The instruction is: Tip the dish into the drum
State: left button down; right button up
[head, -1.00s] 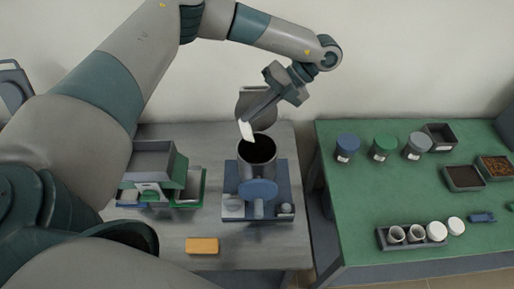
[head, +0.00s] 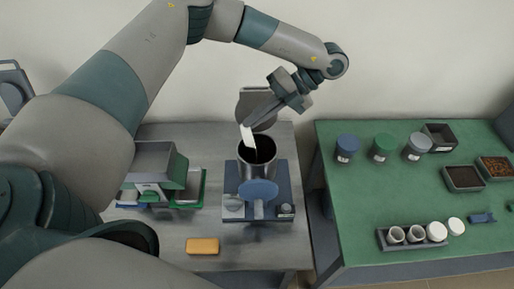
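The drum (head: 257,171) is a grey, open-topped cylinder with a dark inside, standing on a blue-grey machine base (head: 284,178). Its round grey lid (head: 246,104) is raised behind it. My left gripper (head: 249,122) reaches down from the upper right over the drum's back rim. It is shut on the white dish (head: 247,135), which shows as a narrow, steeply tilted strip at the mouth of the drum. The dish's inside and any contents cannot be made out. My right gripper is not in view.
A grey and green device (head: 155,165) stands left of the drum, with a yellow block (head: 202,246) in front. Right of a gap, a green table (head: 400,190) holds lidded jars (head: 383,147), trays (head: 464,179) and a rack (head: 412,245) with white cups.

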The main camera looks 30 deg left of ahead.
pick_arm(q)
jog(key=shift+w, duration=0.45)
jog(key=shift+w+a, duration=0.8)
jog(key=shift+w, duration=0.15)
jog(key=shift+b, duration=0.3)
dwell(0.3)
